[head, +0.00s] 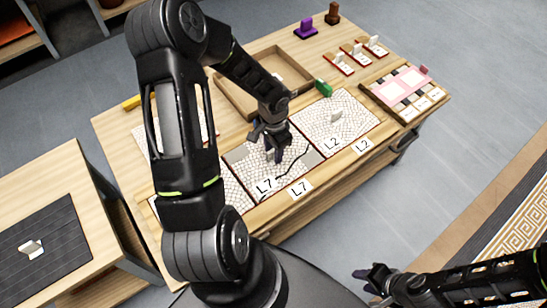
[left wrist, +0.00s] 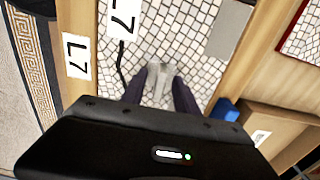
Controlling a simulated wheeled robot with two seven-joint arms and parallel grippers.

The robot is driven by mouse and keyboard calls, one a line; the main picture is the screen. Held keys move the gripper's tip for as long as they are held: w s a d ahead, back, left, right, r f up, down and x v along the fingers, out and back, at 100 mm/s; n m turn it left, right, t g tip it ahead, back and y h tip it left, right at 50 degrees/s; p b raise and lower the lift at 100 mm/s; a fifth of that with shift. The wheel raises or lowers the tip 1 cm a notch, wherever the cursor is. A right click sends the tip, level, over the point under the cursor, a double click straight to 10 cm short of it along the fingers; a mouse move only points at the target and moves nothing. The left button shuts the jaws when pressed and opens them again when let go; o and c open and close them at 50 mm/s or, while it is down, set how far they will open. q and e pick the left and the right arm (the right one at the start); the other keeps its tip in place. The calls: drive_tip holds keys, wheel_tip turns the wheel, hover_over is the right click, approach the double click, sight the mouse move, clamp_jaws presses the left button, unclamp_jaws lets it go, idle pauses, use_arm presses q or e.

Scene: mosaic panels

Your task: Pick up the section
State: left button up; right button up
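The L7 mosaic panel (head: 262,177), white tiles with a dark wavy line and bare grey patches, lies on the table below my left gripper (head: 275,152). In the left wrist view, the two dark fingers of my left gripper (left wrist: 162,84) stand apart on either side of a pale grey upright piece (left wrist: 160,80) on the tiles, seemingly a section's handle. I cannot tell whether they press on it. My right gripper (head: 367,281) is empty with its fingers apart, low at the right, away from the table.
The L2 panel (head: 345,108) with a pale handle lies to the right. A side table with a dark mat (head: 62,262) stands left.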

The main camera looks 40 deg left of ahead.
use_arm(q)
clamp_jaws()
idle(0.4)
idle(1.1)
